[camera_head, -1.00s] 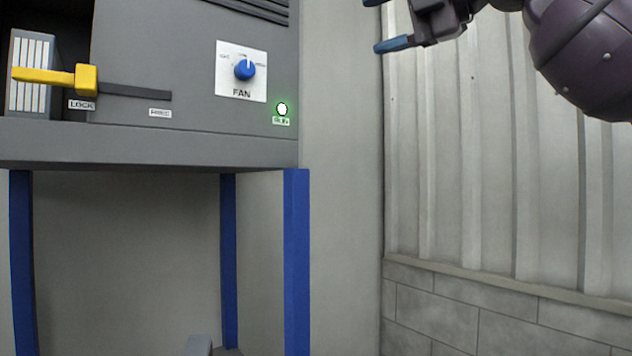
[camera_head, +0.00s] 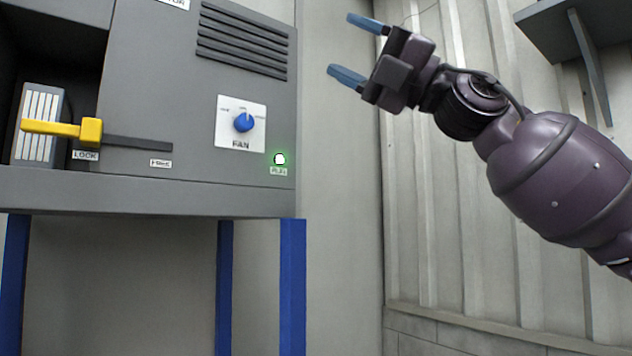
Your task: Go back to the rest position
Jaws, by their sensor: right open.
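My right gripper (camera_head: 357,48) is open and empty, its two blue fingers pointing left. It is in front of the bare wall, to the right of the grey chassis (camera_head: 235,200) and apart from it. The chassis carries a yellow lock lever (camera_head: 90,132) at the left, a blue fan knob (camera_head: 243,122) on a white plate, and a lit green-white run lamp (camera_head: 279,159). A module with white stripes (camera_head: 38,125) sits in the opening behind the lever's left end. My left gripper is not in view.
The chassis rests on a stand with blue legs (camera_head: 292,290). A grey bracketed shelf (camera_head: 575,30) is on the ribbed wall (camera_head: 450,230) at upper right. The space below my right arm and right of the stand is clear.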

